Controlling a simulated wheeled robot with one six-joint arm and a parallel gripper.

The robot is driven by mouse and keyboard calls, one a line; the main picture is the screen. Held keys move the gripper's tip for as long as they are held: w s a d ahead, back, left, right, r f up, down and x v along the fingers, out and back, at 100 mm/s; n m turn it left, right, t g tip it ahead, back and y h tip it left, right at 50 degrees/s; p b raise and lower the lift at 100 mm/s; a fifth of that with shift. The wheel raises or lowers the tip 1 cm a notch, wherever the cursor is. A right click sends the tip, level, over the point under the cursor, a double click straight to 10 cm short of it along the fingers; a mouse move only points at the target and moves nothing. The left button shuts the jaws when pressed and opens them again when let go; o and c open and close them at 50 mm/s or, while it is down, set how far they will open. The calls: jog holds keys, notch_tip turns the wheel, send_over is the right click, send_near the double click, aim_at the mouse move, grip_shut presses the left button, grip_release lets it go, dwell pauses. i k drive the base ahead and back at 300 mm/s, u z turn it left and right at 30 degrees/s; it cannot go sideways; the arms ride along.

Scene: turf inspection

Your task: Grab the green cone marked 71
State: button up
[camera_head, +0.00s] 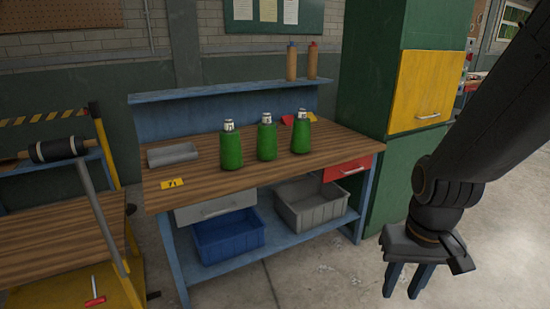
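A yellow tag (179,183), seemingly marked 71, lies at the bench's front edge, left of the left cone. My gripper (407,281) hangs at the lower right, clear of the bench and cones. Its two fingers point down, apart, with nothing between them.
Two bottles (292,62) (312,61) stand on the upper shelf (220,91). Blue (229,236) and grey (316,204) bins sit below. A green cabinet (372,70) stands right; a trolley (60,235) stands left. Floor at front right is clear.

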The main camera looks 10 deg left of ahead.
aim_at(230, 149)
jog(key=z, duration=0.25)
jog(key=k, duration=0.3)
jog(key=u, duration=0.85)
jog(key=i, duration=1.3)
jog(key=z, duration=0.45)
jog(key=i, duration=0.7)
